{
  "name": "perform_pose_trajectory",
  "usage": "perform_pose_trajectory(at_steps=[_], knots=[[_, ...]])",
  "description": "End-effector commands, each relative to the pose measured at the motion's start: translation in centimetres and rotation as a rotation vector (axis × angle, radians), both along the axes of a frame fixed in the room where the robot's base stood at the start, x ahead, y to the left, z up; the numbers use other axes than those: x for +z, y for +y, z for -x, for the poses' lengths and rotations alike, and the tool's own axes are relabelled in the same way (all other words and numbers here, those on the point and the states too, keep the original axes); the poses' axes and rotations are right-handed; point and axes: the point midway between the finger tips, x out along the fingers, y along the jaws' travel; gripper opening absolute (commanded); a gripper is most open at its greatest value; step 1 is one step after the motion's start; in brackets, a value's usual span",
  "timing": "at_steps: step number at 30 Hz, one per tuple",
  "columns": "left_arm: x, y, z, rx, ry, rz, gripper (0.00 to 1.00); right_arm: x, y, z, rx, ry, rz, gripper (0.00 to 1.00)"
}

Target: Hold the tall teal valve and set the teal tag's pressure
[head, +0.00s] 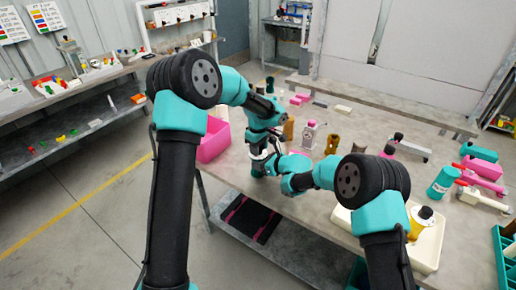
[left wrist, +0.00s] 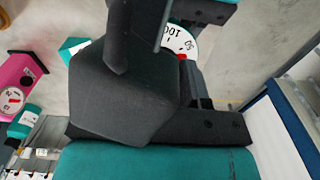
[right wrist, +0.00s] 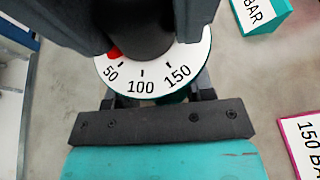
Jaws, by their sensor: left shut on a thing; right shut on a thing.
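The teal valve carries a white dial (right wrist: 140,84) marked 50, 100 and 150 in the right wrist view, with a red pointer (right wrist: 115,53) near 50. My right gripper (right wrist: 140,35) is shut on the black knob (right wrist: 138,45) above the dial. In the left wrist view part of the dial (left wrist: 178,38) shows behind my left gripper (left wrist: 150,30), which is shut on the valve's body, mostly hidden. In the head view both grippers meet at the table's near left edge and hide the valve. A teal tag (right wrist: 262,12) reads BAR; its number is cut off.
A pink tag (right wrist: 303,145) reading 150 lies near the valve. A pink gauge valve (head: 309,135) and a brown one (head: 333,143) stand just beyond. A pink bin (head: 212,140) is at the table's left end. A white tray (head: 430,240) stands at the near right.

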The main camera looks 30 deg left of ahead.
Motion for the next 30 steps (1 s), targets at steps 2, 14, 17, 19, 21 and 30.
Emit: perform_pose_trajectory(at_steps=[2, 14, 17, 19, 21, 30], knots=[[0.00, 0.00, -0.01, 0.058, -0.001, -0.001, 0.14, 0.09, 0.02, -0.02, 0.000, 0.000, -0.001, 0.13], [0.00, -0.01, -0.01, 0.330, -0.001, -0.001, 0.14, 0.09, 0.02, -0.01, 0.000, 0.000, -0.001, 0.13], [0.00, -0.01, -0.01, 0.341, -0.001, -0.001, 0.14, 0.09, 0.02, -0.01, 0.000, 0.000, -0.001, 0.13], [0.00, -0.01, -0.01, 0.341, -0.001, -0.001, 0.14, 0.09, 0.02, -0.01, 0.000, 0.000, -0.001, 0.13], [0.00, -0.01, -0.01, 0.340, -0.001, -0.001, 0.14, 0.09, 0.02, -0.01, 0.000, 0.000, -0.001, 0.13], [0.00, -0.01, -0.01, 0.339, 0.000, -0.001, 0.59, 0.09, 0.02, -0.01, 0.000, -0.001, -0.001, 0.13]])
